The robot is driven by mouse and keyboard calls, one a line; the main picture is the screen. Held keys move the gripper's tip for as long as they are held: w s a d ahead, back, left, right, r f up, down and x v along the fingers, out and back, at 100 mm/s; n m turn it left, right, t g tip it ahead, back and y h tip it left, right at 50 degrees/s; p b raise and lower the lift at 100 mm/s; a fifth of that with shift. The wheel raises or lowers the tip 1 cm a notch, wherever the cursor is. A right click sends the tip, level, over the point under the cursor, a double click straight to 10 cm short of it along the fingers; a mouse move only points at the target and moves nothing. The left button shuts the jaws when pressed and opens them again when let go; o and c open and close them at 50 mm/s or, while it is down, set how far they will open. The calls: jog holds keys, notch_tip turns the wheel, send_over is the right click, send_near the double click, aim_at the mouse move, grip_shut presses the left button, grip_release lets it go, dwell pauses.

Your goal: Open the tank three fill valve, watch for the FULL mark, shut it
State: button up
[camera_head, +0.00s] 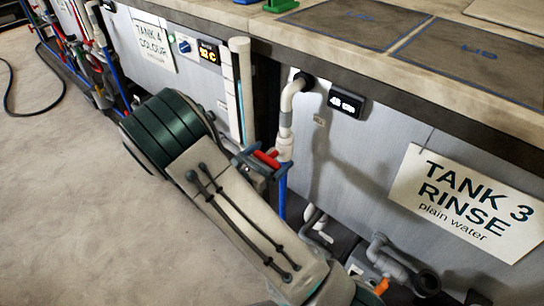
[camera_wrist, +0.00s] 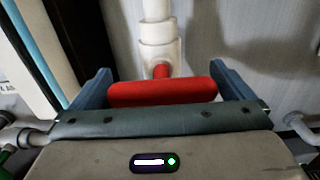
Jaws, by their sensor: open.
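A red valve handle (camera_wrist: 163,93) is fixed by a short red stem to a white pipe fitting (camera_wrist: 160,55). In the wrist view the handle lies crosswise to the upright pipe. My gripper (camera_wrist: 160,72) is open, with one blue-grey finger on each side of the handle; I cannot tell whether either touches it. In the head view the red handle (camera_head: 266,159) sits at my gripper (camera_head: 262,157), below the bent white pipe (camera_head: 287,105). The TANK 3 RINSE sign (camera_head: 465,203) hangs to the right. I cannot make out a FULL mark.
A small black display (camera_head: 346,102) is on the panel right of the pipe. An upright pale tube (camera_head: 240,85) stands left of it, beside the TANK 4 COLOUR sign (camera_head: 152,42). Grey pipes (camera_head: 385,258) are low at the right. The floor (camera_head: 60,190) at left is mostly clear.

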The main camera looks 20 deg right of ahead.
jog(key=shift+w+d, duration=0.2)
jog(key=shift+d, duration=0.1)
